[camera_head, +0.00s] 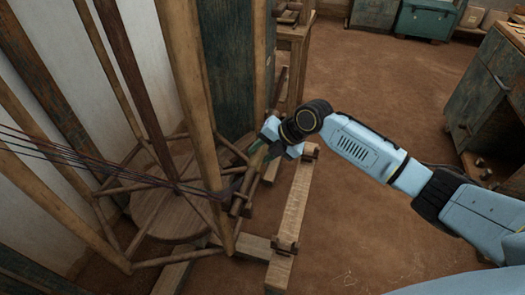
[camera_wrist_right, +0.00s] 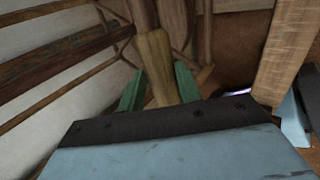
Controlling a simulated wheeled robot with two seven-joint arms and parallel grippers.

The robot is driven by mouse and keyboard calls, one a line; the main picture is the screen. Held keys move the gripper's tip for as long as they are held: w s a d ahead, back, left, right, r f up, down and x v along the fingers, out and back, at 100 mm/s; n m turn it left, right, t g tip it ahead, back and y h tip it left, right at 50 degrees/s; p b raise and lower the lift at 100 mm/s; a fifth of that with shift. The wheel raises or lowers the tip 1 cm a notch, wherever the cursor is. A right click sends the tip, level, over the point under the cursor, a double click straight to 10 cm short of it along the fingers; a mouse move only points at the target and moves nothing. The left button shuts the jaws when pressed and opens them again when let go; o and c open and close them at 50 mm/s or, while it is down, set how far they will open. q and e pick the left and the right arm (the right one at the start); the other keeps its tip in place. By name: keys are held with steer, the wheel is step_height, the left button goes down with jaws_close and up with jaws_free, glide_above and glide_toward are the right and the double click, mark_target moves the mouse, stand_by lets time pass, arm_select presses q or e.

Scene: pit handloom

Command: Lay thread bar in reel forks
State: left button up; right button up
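The thread bar (camera_head: 240,197) is a slim wooden bar at the end of the dark threads (camera_head: 100,165), tilted beside the reel's upright poles in the head view. My right gripper (camera_head: 262,147) has its green fingers on either side of a wooden bar; in the right wrist view the bar (camera_wrist_right: 156,58) lies between the fingers (camera_wrist_right: 158,85) and looks gripped. Two dark wooden brackets, which look like the forks, sit on a pale beam: a near one (camera_head: 284,245) and a far one (camera_head: 310,151). The bar is apart from them, to their left. My left gripper is not in view.
The tall pole frame (camera_head: 185,75) stands around a round wooden base (camera_head: 172,212), close left of my gripper. The pale beam (camera_head: 296,200) lies low on its right. A green cabinet (camera_head: 488,90) stands at the right. The brown floor between is clear.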

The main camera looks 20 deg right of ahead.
steer(key=o, duration=0.4)
steer(key=shift+s+d+r, duration=0.1)
steer(key=shift+r, duration=0.05)
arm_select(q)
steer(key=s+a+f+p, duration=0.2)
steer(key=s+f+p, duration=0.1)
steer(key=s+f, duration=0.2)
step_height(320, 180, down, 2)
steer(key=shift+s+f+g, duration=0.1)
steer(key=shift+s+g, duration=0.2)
arm_select(e)
steer(key=v, duration=1.3)
